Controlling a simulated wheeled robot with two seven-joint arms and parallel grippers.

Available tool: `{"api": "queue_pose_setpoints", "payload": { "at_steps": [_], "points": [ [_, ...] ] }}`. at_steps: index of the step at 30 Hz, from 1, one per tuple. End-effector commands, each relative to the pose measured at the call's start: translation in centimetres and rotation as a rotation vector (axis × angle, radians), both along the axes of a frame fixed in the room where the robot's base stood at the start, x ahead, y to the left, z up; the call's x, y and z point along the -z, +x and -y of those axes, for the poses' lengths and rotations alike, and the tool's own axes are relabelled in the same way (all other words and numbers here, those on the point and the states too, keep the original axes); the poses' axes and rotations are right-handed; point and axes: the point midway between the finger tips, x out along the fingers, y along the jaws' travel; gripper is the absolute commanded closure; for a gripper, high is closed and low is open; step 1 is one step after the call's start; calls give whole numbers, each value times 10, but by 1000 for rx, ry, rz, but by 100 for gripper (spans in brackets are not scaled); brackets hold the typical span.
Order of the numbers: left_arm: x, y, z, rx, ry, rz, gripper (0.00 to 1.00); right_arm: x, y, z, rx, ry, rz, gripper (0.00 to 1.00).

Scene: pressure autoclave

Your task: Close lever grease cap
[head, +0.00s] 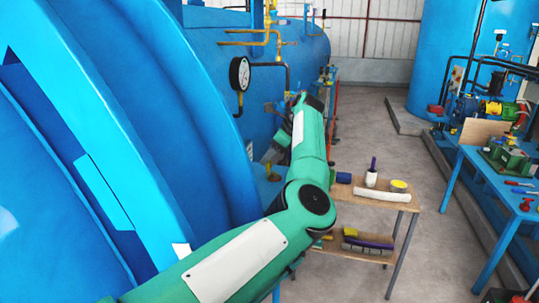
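My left arm reaches in from the bottom left, bends at its elbow and extends up beside the blue autoclave vessel (210,150). My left gripper (272,154) shows small and dark near the vessel's side, partly behind my forearm. I cannot tell whether its fingers are open or shut, or whether they touch anything. I cannot make out the lever grease cap; the area around the gripper is small and partly hidden by my arm. My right gripper is not in view.
A pressure gauge (239,74) and yellow pipes (268,38) stick out from the vessel. A small wooden-topped cart (345,198) holding bottles and tins stands right of my forearm. A blue workbench (468,178) with tools is at the right. Grey floor (377,140) lies clear between.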

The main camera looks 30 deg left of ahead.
Motion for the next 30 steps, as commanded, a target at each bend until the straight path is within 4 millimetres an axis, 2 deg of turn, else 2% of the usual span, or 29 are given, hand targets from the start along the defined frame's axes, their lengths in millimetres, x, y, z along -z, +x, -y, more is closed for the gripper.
{"api": "queue_pose_setpoints", "payload": {
  "at_steps": [7, 11, 21, 30],
  "points": [
    [-1, 0, 1, 0, -1, 0, 55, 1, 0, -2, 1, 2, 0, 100],
    [-9, 2, 8, 1, 0, 0, 55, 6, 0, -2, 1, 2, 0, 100],
    [-67, 12, 47, 3, 0, 0, 55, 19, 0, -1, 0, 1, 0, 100],
    [-102, 17, 69, 2, 0, -1, 55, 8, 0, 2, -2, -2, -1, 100]
  ]
}}
